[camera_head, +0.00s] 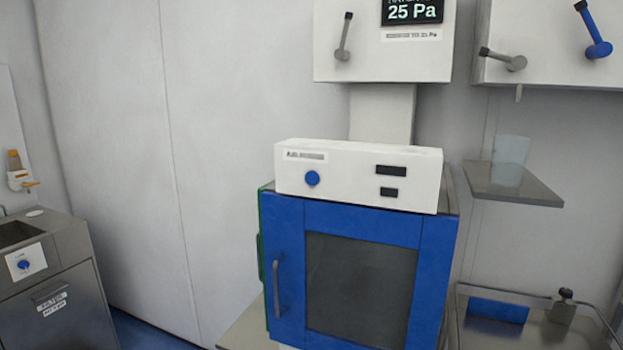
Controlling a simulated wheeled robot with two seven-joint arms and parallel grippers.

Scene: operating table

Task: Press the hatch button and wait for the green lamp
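A blue hatch (432,250) with a dark window (358,290) stands right of centre, its door shut. A grey vertical handle (276,287) is on the door's left side. A white control box (358,158) sits on top of the hatch. A round blue button (312,178) is on the left of its front. Two small dark rectangles (390,170) are on the right of its front; neither shows green light. A green strip (264,240) runs along the hatch's left edge. Neither of my grippers shows in the view.
A white panel with a "25 Pa" display (412,12) hangs above. A grey shelf (530,190) with a translucent cup (509,160) and a metal tray (480,335) are at the right. A grey cabinet (70,315) stands at the left. Bare wall lies between cabinet and hatch.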

